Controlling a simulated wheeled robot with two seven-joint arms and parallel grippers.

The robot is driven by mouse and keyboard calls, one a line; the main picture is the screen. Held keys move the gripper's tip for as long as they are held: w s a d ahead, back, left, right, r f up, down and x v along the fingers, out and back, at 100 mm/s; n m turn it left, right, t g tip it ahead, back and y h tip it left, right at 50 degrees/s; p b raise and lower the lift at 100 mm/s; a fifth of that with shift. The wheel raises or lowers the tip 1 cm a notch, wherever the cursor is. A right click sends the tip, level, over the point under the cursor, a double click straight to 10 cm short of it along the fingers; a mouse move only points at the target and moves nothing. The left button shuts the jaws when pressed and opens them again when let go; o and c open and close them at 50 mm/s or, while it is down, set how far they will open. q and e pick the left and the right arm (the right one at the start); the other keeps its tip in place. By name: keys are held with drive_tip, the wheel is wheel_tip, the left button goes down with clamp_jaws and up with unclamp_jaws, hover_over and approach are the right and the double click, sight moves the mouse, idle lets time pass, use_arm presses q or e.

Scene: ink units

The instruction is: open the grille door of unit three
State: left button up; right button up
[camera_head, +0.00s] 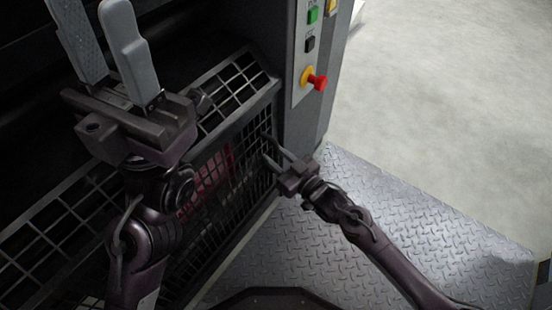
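The dark grille door (226,126) of the unit runs diagonally from lower left to upper centre, with a slanted upper mesh and a lower mesh face. It looks closed. My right gripper (267,147) is at the right end of the lower mesh, its two fingers apart and pointing at the grille. I cannot tell whether they touch it or have a bar between them. My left gripper (88,22) is raised in front of the unit at upper left, its two grey fingers apart and empty. My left arm hides part of the grille.
A grey column (302,70) right of the grille carries a green button (313,14), a black button (310,44) and a red knob (318,81) on yellow. Something red (210,178) shows behind the mesh. A metal tread plate (420,225) and pale floor (450,90) lie clear at right.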

drive_tip(key=shift+w+a, duration=0.15)
drive_tip(key=shift+w, duration=0.05)
clamp_jaws()
idle(0.3)
